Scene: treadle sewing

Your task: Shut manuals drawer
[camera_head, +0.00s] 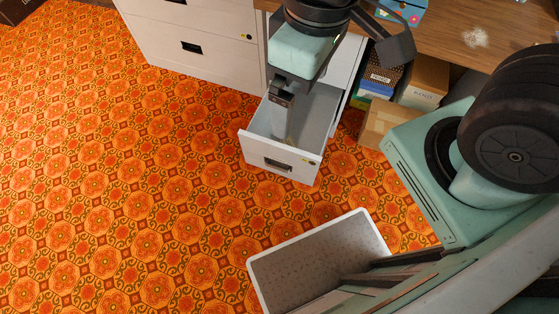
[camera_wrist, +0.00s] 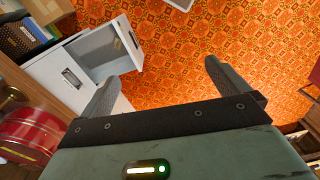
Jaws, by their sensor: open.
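A white drawer (camera_head: 281,160) with a dark handle stands pulled out from a white cabinet under the wooden desk; its label is too small to read. In the wrist view the open drawer (camera_wrist: 131,43) is at the upper left, beyond the left finger. My gripper (camera_head: 284,97) hangs above the drawer's rear part in the head view and hides some of its inside and the cabinet behind. In the wrist view my gripper (camera_wrist: 163,85) has its two fingers wide apart with nothing between them. Contact with the drawer cannot be told.
A white cabinet (camera_head: 160,43) with shut drawers stands to the left. Cardboard boxes (camera_head: 383,122) and files sit right of the open drawer, under the wooden desk (camera_head: 455,38). A white-rimmed panel (camera_head: 310,270) is at the front. Patterned orange floor (camera_head: 130,190) lies clear in front and left.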

